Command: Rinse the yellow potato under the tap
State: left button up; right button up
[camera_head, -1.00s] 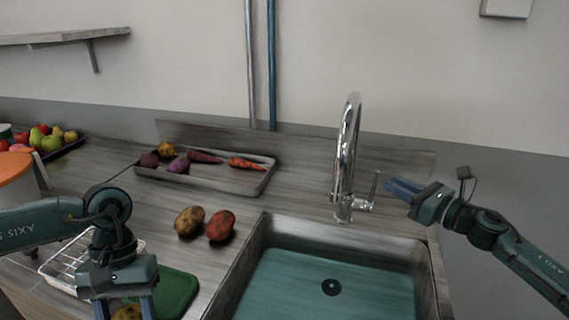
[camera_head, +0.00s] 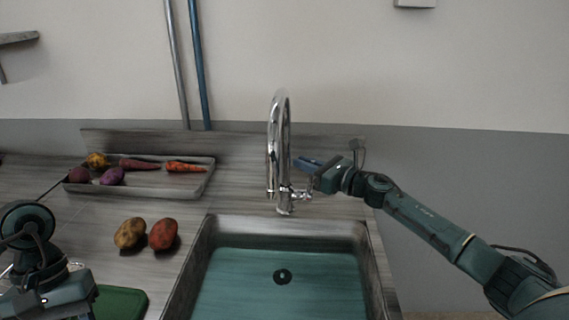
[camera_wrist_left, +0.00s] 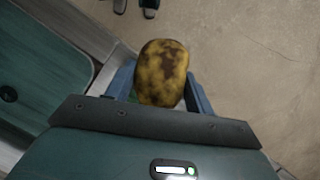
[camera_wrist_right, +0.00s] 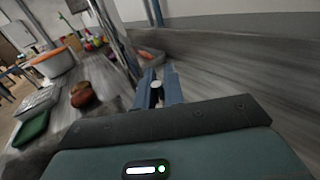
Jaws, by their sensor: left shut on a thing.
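The yellow potato (camera_wrist_left: 161,72), with brown patches, shows in the left wrist view between the two blue fingers. My left gripper (camera_wrist_left: 158,88) is shut on it. In the head view that gripper is cut off at the lower left and the held potato is out of sight. The chrome tap (camera_head: 279,150) stands behind the sink (camera_head: 205,250), its spout arched. My right gripper (camera_head: 306,164) is at the tap's lever side, its fingertips close to the spout. In the right wrist view a small pale round end shows between its fingers; whether they grip it is unclear.
Two potatoes, one yellowish-brown (camera_head: 130,233) and one red (camera_head: 163,234), lie on the counter left of the sink. A tray (camera_head: 190,188) of vegetables stands behind them. A green board (camera_head: 120,303) lies at lower left. The sink's inside looks clear, with a dark drain (camera_head: 283,277).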

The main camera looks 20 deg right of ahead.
grip_shut()
pick_arm(q)
notch_tip(320, 180, down, 3)
jog(key=b, duration=0.3)
pick_arm(e)
jog(key=shift+s+a+f+n, duration=0.1)
jog(key=shift+s+f+n, duration=0.2)
jog(key=shift+s+n, duration=0.1)
pick_arm(q)
jog(key=shift+f+b, duration=0.45)
pick_arm(e)
jog(key=shift+y, duration=0.3)
pick_arm(q)
jog(key=shift+f, duration=0.25)
pick_arm(e)
jog(key=shift+s+a+r+n+t, duration=0.1)
jog(key=shift+s+r+n+t, duration=0.05)
jog(key=shift+r+n+t, duration=0.15)
pick_arm(q)
jog(key=shift+r, duration=0.1)
pick_arm(e)
jog(key=shift+o, duration=1.5)
grip_release()
